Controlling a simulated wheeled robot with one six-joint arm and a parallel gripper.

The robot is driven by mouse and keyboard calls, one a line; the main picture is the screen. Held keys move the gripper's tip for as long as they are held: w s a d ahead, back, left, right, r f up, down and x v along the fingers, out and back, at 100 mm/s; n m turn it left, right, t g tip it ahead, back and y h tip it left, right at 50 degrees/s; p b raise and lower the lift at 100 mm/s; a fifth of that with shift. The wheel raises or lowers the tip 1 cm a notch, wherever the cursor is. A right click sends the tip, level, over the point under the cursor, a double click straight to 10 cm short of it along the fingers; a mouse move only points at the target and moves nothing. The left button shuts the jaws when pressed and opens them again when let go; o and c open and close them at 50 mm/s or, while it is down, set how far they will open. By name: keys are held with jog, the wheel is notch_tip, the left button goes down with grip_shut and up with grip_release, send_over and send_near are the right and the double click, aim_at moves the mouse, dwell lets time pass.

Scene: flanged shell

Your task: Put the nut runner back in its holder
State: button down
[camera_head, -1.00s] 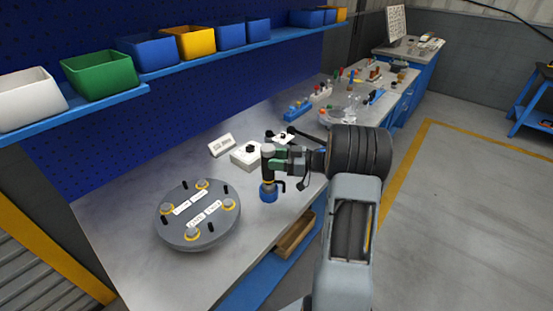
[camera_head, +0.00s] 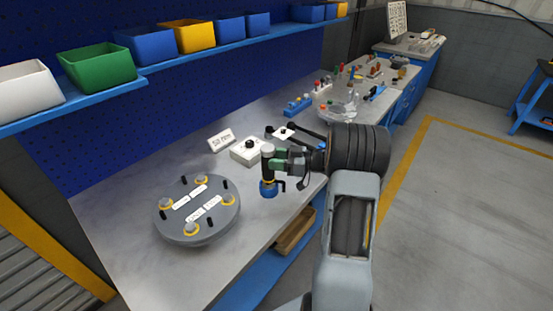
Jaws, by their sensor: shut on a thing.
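The nut runner (camera_head: 268,171) is an upright tool with a pale cap and a dark body. My gripper (camera_head: 277,162) comes in from the right and is shut on it, with green parts at the grip. A blue cup-shaped holder (camera_head: 268,188) is directly below the tool near the bench's front edge, with a dark hooked piece on its right. The tool's lower end meets the holder's top in this view. I cannot tell how deep it sits inside. The round grey flanged shell (camera_head: 197,221) lies to the left, with yellow-ringed bolts, black pins and white labels.
Behind the tool are a white box with a black knob (camera_head: 248,152) and a small white sign (camera_head: 221,140). Several small items stand farther along the bench. Bins line the blue shelf (camera_head: 180,63) above. Bare bench (camera_head: 130,196) lies around the shell.

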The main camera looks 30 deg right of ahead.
jog(key=shift+f, duration=0.25)
jog(key=c, duration=0.8)
grip_release()
jog(key=o, duration=0.3)
jog(key=shift+f, duration=0.1)
jog(key=shift+o, duration=0.2)
jog(key=b+v, duration=0.1)
jog(key=v, duration=1.2)
jog(key=shift+s+d+b, duration=0.3)
jog(key=shift+b, duration=0.05)
